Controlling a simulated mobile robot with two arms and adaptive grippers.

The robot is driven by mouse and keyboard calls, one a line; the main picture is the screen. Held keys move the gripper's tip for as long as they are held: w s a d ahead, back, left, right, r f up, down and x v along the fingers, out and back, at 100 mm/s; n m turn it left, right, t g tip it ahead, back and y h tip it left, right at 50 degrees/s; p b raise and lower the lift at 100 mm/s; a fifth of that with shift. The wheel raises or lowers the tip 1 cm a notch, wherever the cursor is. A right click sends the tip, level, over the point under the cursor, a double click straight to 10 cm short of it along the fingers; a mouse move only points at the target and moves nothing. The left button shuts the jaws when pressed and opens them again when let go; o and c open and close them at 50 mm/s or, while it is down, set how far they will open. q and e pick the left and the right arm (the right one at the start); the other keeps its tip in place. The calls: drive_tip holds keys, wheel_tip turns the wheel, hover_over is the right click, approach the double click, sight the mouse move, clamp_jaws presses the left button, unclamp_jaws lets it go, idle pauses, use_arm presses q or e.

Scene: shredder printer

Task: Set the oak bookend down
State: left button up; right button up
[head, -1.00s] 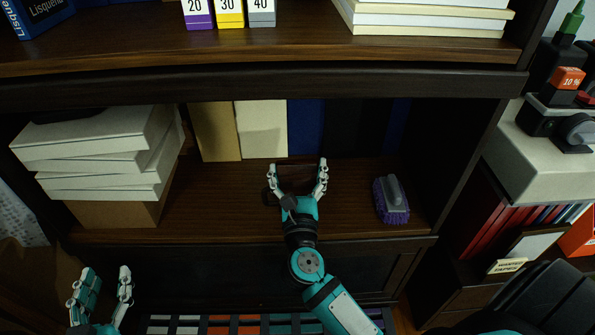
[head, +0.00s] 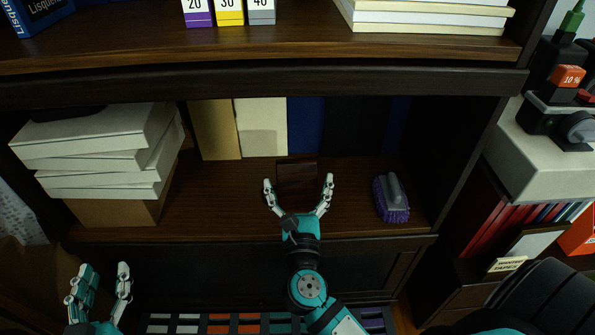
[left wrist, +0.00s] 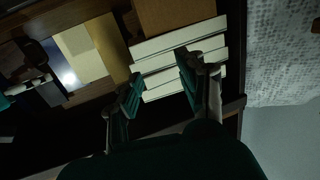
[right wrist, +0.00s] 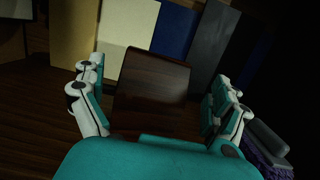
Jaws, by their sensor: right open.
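The oak bookend (head: 297,180) is a dark brown wooden block standing on the lower shelf (head: 235,205), in front of the row of binders. In the right wrist view the bookend (right wrist: 152,92) stands upright between the spread fingers, with a gap on both sides. My right gripper (head: 298,184) is open, and its fingertips are level with the block's sides. My left gripper (head: 97,275) is open and empty at the lower left, in front of the cabinet; it also shows in the left wrist view (left wrist: 157,75).
A purple-bristled brush (head: 392,198) lies to the right of the bookend. Tan, cream and blue binders (head: 262,130) line the back. The upper shelf (head: 270,52) hangs over the space.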

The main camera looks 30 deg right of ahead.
drive_tip(key=v, duration=0.7)
use_arm(q)
drive_tip(key=r, duration=0.1)
drive_tip(key=r+t, duration=0.1)
drive_tip(key=r, duration=0.1)
drive_tip(key=shift+d+t+h, duration=0.2)
drive_tip(key=shift+t+h, duration=0.1)
use_arm(e)
drive_tip(key=a+r+m+y, duration=0.2)
drive_tip(key=m+y, duration=0.2)
drive_tip(key=m, duration=0.5)
drive_tip(key=a+r+m+y, duration=0.2)
drive_tip(key=m+y, duration=0.2)
drive_tip(key=m, duration=0.5)
drive_tip(key=a+r+m+t+y, duration=0.1)
drive_tip(key=m+y, duration=0.4)
drive_tip(key=m, duration=0.5)
drive_tip(key=shift+w+a+r, duration=0.45)
drive_tip(key=shift+a, duration=0.4)
drive_tip(key=shift+c, duration=0.4)
